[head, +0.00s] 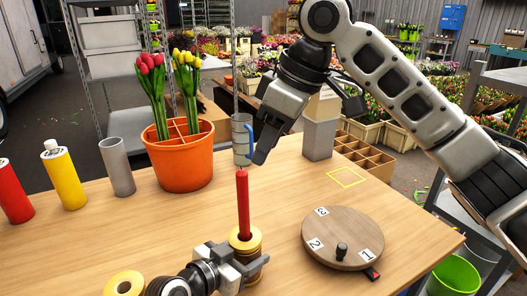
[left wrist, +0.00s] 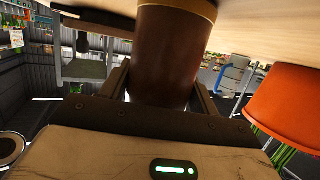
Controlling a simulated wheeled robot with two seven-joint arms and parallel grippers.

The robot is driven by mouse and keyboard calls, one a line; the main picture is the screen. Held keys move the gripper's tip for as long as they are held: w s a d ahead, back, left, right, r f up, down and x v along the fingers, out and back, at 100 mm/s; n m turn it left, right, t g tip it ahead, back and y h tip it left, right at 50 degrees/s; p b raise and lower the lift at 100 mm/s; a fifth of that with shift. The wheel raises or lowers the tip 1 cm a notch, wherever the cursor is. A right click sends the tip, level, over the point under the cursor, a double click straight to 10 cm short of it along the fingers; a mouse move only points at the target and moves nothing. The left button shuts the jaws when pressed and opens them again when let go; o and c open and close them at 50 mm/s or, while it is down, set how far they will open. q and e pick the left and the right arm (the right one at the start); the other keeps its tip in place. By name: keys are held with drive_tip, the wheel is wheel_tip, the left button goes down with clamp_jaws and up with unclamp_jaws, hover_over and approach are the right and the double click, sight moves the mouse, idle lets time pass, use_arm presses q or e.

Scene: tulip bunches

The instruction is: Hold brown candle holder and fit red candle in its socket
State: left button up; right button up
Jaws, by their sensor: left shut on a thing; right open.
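The brown candle holder (left wrist: 172,55) has a gold rim (head: 243,238) and stands at the front of the table. My left gripper (head: 240,268) is shut on its body; the left wrist view shows the brown cylinder between the fingers. The red candle (head: 243,205) stands upright at the holder's socket, its lower end inside the gold rim. How deep it sits is hidden. My right gripper (head: 307,130) is open and empty, above and to the right of the candle top, apart from it.
A round wooden board (head: 343,232) with numbered labels and a dark knob lies to the right. Another gold-rimmed piece (head: 124,284) is at front left. An orange pot (head: 182,165) with tulips, a grey cup (head: 242,140), a grey cylinder and red and yellow bottles stand behind.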

use_arm(q)
drive_tip(key=o, duration=1.2)
